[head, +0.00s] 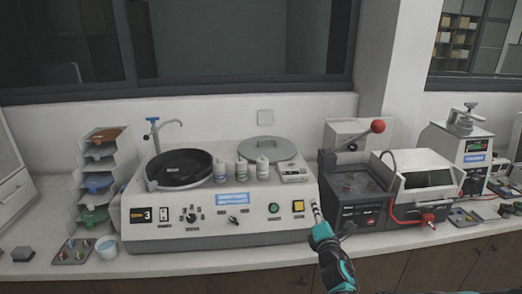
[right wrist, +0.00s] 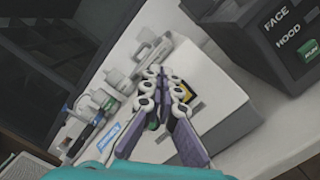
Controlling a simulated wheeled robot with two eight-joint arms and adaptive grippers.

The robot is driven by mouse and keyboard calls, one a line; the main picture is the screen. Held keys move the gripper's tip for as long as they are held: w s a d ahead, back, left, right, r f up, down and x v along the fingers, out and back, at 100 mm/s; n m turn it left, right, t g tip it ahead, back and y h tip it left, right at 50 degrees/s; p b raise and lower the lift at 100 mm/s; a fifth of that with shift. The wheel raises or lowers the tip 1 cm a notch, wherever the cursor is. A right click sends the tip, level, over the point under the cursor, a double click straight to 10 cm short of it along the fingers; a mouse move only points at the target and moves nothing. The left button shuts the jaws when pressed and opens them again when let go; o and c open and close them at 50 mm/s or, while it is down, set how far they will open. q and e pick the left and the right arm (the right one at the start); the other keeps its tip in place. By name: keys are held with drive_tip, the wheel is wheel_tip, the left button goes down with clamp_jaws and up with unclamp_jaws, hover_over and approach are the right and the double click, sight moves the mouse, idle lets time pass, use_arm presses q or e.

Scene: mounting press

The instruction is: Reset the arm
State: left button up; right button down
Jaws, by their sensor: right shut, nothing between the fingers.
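My right gripper (head: 316,207) comes in from the bottom of the head view. Its tip is in front of the right end of the white polishing machine (head: 218,238), near the yellow switch. In the right wrist view the gripper's fingers (right wrist: 160,75) meet at their tips, shut with nothing between them. The machine's white top and side lie beyond the fingers there. My left gripper is not in the head view.
The machine carries a black bowl (head: 179,168), several small bottles and a round lid. To its right stands the mounting press (head: 361,212) with a red-knobbed lever (head: 377,126). The counter's front strip is mostly clear.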

drive_tip(key=s+a+f+m+g, duration=0.1)
drive_tip(key=s+f+m+g, duration=0.2)
drive_tip(key=s+m, duration=0.4)
drive_tip(key=s+a+f+m+g, duration=0.2)
drive_tip(key=s+m+g, duration=0.3)
drive_tip(key=s, duration=0.9)
drive_tip(key=s+a+f+m+g, duration=0.2)
drive_tip(key=s+f+m, duration=0.3)
drive_tip(key=s+m, duration=0.6)
drive_tip(key=shift+a+g+y, duration=0.25)
drive_tip(key=shift+g+y, duration=0.05)
drive_tip(key=shift+g, duration=0.6)
